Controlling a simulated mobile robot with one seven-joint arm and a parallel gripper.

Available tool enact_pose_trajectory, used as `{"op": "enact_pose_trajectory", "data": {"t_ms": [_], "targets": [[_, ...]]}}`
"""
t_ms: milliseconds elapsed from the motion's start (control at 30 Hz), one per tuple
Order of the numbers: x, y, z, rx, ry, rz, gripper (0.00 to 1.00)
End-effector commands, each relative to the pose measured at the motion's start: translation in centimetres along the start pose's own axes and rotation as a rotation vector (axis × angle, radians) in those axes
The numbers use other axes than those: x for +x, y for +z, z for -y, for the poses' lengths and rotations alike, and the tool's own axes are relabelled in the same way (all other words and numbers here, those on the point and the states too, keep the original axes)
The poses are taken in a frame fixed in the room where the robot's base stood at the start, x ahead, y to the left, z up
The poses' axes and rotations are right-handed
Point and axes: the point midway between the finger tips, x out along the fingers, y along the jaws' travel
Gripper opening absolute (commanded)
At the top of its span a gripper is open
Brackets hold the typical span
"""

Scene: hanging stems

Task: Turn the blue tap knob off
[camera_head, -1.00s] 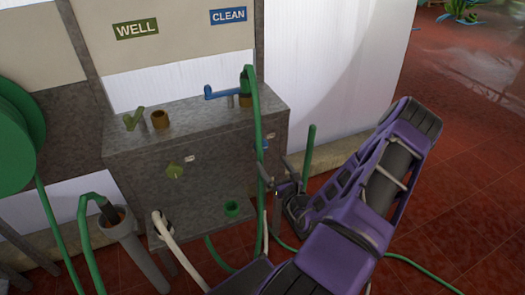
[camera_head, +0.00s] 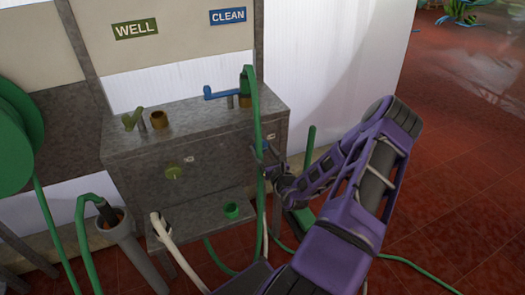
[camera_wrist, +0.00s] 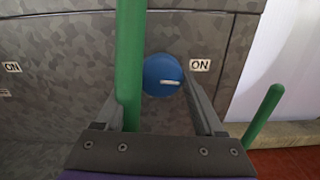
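The blue tap knob (camera_wrist: 163,75) is on the grey cabinet's front in the wrist view. Its white pointer aims right, toward an ON label (camera_wrist: 200,65). In the head view the knob is mostly hidden behind the green hose and my arm. My gripper (camera_wrist: 153,90) is open and empty, facing the knob, with one finger toward each side of it; I cannot tell whether they touch it. The green hose (camera_wrist: 130,60) hangs upright just left of the knob, close to the left finger. In the head view my gripper (camera_head: 270,168) is at the cabinet's right front.
The grey cabinet (camera_head: 135,160) carries a green lever (camera_head: 132,120) and a blue lever (camera_head: 222,93) on top. A green knob (camera_head: 174,173) is on its front left. Another upright green hose (camera_wrist: 265,112) stands to the right. A green cup (camera_head: 231,211) sits on the lower shelf.

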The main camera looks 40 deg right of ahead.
Motion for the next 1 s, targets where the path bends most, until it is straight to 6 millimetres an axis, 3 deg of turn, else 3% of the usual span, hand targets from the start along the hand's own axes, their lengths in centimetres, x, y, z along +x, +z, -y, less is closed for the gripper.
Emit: {"op": "enact_pose_trajectory", "data": {"t_ms": [33,300,667,1000], "targets": [[-0.01,0.0,0.01,0.0,0.0,0.0,0.6],[-0.03,0.0,0.0,0.0,0.0,0.0,0.12],[-0.04,0.16,-0.02,0.063,-0.001,-0.001,0.12],[-0.06,0.34,-0.08,0.318,-0.002,-0.001,0.12]]}}
